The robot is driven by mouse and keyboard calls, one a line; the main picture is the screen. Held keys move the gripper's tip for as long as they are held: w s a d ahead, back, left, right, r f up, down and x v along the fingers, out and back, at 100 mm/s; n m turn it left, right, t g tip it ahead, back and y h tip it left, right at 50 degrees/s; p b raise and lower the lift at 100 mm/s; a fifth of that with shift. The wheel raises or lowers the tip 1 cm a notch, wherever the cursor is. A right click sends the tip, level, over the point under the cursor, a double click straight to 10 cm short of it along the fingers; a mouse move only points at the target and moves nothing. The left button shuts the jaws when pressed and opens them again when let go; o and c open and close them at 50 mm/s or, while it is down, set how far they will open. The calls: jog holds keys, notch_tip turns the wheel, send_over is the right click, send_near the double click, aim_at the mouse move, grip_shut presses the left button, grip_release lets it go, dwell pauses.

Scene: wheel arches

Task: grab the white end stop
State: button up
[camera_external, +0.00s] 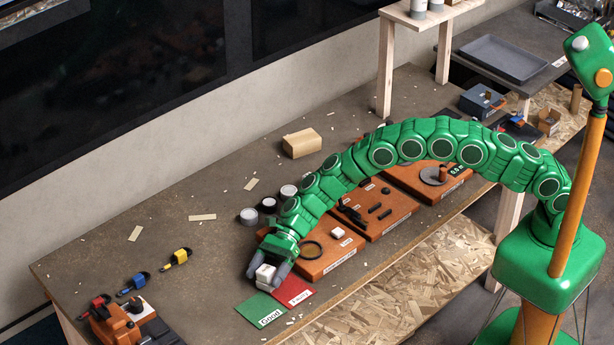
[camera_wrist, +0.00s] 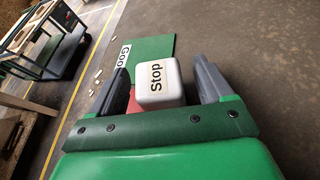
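The white end stop, a white cube (camera_wrist: 161,96) with "Stop" printed in black on its top face, sits between the two grey fingers of my gripper (camera_wrist: 162,66) in the wrist view. A narrow gap shows between the cube and each finger, so the fingers look open around it. In the external view my gripper (camera_external: 267,271) is low over the near edge of the bench, with the white cube (camera_external: 264,284) between its fingers. The cube is beside the green "Good" card (camera_external: 257,308) and the red card (camera_external: 292,290). Its underside is hidden.
An orange board (camera_external: 325,262) with a black ring and another small white block (camera_external: 337,232) lies just right of my gripper. More orange boards continue along the bench. Dark-and-white cylinders (camera_external: 249,216) stand behind. Blue and yellow tools (camera_external: 133,284) lie left. Bench left of my gripper is mostly clear.

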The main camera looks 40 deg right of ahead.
jog(key=c, duration=1.1)
jog(key=shift+o, duration=0.2)
jog(key=shift+r, duration=0.15)
jog(key=shift+r, duration=0.25)
notch_tip(320, 180, up, 2)
jog(key=shift+r, duration=0.1)
jog(key=s+d+r, duration=0.8)
jog(key=d+r, duration=0.2)
jog(key=d, duration=0.1)
jog(key=shift+s+d, duration=0.15)
jog(key=shift+d, duration=0.05)
